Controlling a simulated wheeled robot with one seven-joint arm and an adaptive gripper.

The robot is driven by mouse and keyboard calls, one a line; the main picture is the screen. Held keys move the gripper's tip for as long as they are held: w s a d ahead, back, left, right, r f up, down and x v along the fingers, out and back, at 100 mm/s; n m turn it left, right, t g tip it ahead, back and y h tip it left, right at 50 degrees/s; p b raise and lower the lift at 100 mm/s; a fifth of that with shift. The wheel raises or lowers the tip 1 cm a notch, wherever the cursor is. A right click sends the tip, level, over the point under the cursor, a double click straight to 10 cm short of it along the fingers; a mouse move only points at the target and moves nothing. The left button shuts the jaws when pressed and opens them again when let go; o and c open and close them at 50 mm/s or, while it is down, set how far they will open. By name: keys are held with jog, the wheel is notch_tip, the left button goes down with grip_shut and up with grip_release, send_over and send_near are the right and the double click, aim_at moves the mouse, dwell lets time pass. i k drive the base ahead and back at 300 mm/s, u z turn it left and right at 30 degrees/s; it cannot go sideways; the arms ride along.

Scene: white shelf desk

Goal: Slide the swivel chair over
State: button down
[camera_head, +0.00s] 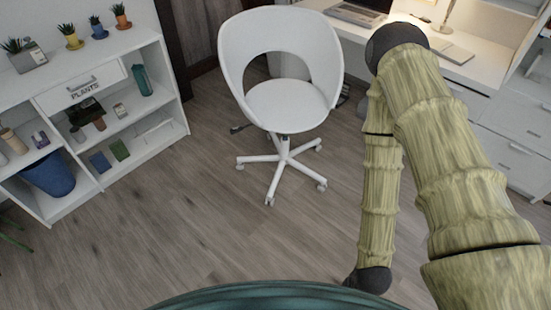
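The white swivel chair (282,103) stands upright on the wood floor in the upper middle of the head view. It has a rounded shell back with a large opening, a round seat and a star-shaped base on castors. The opening in the back faces me. A small dark lever sticks out to the left under the seat. My arm runs up the right side of the view and folds back down to a dark joint at the bottom. The arm stands apart from the chair in the picture, to its right. My gripper does not show.
A white desk (465,72) with drawers stands behind and right of the chair, with a laptop (358,12) on it. A low white shelf (152,142) with potted plants and small items is at left. The floor (190,235) in front of the chair is clear.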

aim_at(284, 157)
jog(key=u, duration=0.2)
jog(key=i, duration=1.25)
jog(key=z, duration=0.45)
